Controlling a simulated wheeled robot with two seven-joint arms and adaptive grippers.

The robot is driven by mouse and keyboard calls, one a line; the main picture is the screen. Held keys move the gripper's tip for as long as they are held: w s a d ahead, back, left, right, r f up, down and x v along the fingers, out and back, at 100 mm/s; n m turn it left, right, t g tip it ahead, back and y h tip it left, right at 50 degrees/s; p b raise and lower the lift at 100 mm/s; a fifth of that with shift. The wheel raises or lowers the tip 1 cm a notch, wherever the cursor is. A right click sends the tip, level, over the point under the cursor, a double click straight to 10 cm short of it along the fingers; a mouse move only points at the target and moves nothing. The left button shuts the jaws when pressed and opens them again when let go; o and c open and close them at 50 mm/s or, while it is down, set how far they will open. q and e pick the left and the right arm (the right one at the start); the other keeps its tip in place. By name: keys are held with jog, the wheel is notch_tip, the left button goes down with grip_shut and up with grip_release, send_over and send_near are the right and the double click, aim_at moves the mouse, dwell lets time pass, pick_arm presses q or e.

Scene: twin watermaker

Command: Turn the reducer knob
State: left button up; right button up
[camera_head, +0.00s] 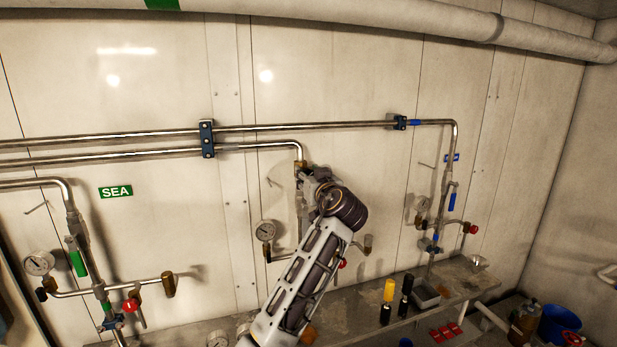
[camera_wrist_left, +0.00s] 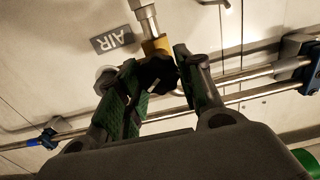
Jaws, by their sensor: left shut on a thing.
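The reducer knob (camera_wrist_left: 157,75) is a black, lobed knob under a brass fitting (camera_wrist_left: 155,46) in the left wrist view. My left gripper (camera_wrist_left: 162,88) has its two green-padded fingers on either side of the knob and is shut on it. In the head view, my left gripper (camera_head: 308,176) is at the top of the middle pipe drop, just below the brass elbow (camera_head: 299,164). My wrist and forearm hide the knob there. My right gripper is in neither view.
Steel pipes (camera_head: 330,126) run along the wall, held by blue clamps (camera_head: 207,138). A gauge (camera_head: 265,231) is left of my forearm. An AIR label (camera_wrist_left: 112,40) is near the knob. A bench (camera_head: 455,284) below holds yellow-topped (camera_head: 387,291) and black bottles (camera_head: 406,290).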

pick_arm(q)
jog(key=shift+m, duration=0.4)
jog(key=m+p, duration=0.1)
jog(key=m, duration=0.4)
jog(key=m+p, duration=0.2)
jog(key=m, duration=0.3)
jog(key=shift+d+f+m, duration=0.1)
jog(key=shift+d+m, duration=0.1)
jog(key=shift+m, duration=0.2)
jog(key=o, duration=1)
jog(key=shift+s, duration=0.1)
